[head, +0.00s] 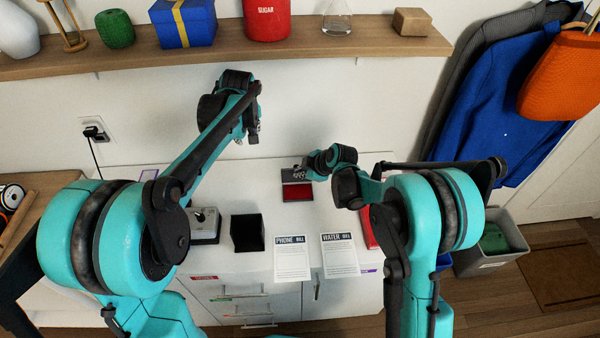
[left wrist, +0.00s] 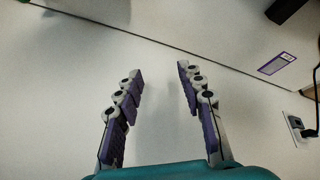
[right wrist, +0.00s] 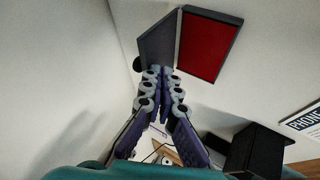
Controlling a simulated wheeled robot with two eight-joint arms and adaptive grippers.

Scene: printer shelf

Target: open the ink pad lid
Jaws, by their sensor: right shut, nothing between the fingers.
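The ink pad (head: 298,192) lies on the white cabinet top near the wall, its red pad showing. Its dark lid (head: 291,175) stands swung up and back from the red base, on the wall side. In the right wrist view the red pad (right wrist: 211,45) and the grey lid (right wrist: 158,45) show side by side, joined along one edge. My right gripper (head: 300,171) is shut and empty, its fingertips (right wrist: 160,70) at the lid's edge; I cannot tell if they touch. My left gripper (left wrist: 160,75) is open and empty, raised before the wall, away from the pad.
Two paper bills, phone (head: 292,258) and water (head: 340,255), lie at the front edge. A black open box (head: 247,233) and a grey device (head: 205,226) stand left of them. A red item (head: 369,228) lies beside my right arm. A wooden shelf (head: 350,50) hangs above.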

